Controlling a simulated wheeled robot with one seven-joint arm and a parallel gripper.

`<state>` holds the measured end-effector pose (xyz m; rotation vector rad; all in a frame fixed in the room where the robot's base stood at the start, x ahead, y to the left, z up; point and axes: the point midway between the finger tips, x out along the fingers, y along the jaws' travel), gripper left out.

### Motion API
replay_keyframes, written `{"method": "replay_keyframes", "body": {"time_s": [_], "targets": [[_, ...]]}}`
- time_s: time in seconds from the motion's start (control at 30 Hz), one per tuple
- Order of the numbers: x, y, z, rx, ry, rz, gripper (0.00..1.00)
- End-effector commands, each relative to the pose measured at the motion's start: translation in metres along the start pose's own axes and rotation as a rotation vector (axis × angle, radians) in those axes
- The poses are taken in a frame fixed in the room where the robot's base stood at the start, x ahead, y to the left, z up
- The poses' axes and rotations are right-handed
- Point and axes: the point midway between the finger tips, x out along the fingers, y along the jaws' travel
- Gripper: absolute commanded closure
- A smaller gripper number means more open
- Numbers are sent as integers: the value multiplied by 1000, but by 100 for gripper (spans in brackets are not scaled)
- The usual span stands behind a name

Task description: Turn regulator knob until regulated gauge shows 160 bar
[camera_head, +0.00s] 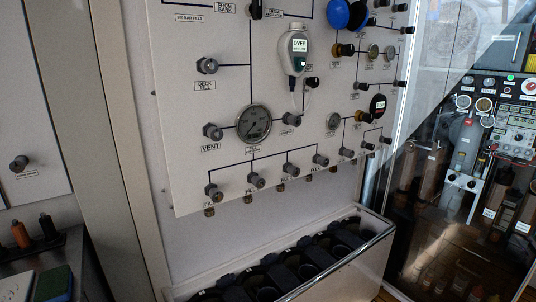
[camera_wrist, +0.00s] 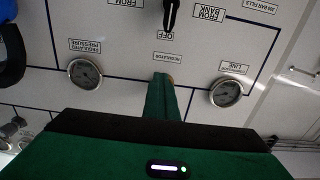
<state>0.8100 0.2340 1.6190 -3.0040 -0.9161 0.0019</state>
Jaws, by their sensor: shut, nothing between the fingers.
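The regulated pressure gauge (camera_wrist: 85,73) is a small round dial left of my gripper in the wrist view, where the lettering appears upside down. Its needle is too small to read. My gripper (camera_wrist: 162,79) is green and shut, its tip over the panel by the regulator label (camera_wrist: 168,58). The regulator knob is mostly or wholly hidden behind the fingertips; a brownish edge shows beside them. I cannot tell whether the tip touches it. My gripper is not seen in the head view.
The line gauge (camera_wrist: 227,92) sits right of my gripper, and a black selector handle (camera_wrist: 171,14) is above it. The head view shows the panel's lower part with a large gauge (camera_head: 253,123), several knobs, a hanging analyser (camera_head: 298,52), and a bin (camera_head: 345,270) below.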

Motion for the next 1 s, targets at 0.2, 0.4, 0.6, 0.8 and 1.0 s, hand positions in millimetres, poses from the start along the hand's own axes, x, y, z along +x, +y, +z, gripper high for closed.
{"method": "replay_keyframes", "body": {"time_s": [0.2, 0.4, 0.6, 0.8, 1.0], "targets": [[0, -7, 0, -1, 1, -5, 100], [0, -12, 0, -1, 1, -3, 100], [0, -17, 0, -1, 1, -4, 100], [-1, -20, -2, -1, 2, -3, 100], [-1, -20, -2, -1, 3, -3, 100]]}}
